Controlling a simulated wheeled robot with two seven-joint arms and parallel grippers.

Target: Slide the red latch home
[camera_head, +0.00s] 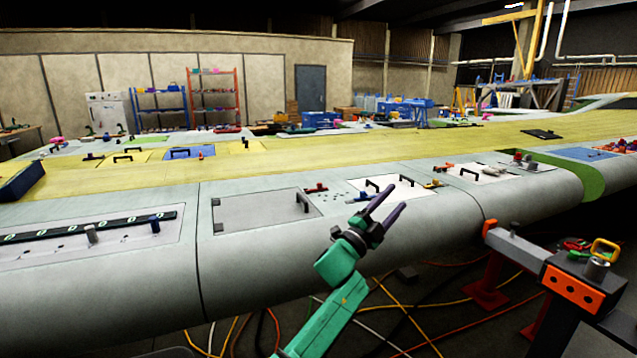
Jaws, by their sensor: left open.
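A small red latch-like piece (316,188) sits on the grey wing surface, at the upper right corner of a grey hatch panel (258,212) with a black handle. My left gripper (396,198), on a green arm, is open and empty. Its two dark fingers point up and right, in front of the wing's rounded edge in the picture. My right gripper is not in view.
The white panel (405,190) with black handles lies behind my fingers. A dark strip with several green-marked slots (90,240) is at the left. A red and grey stand (572,288) with tools is at the right. Cables lie on the floor.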

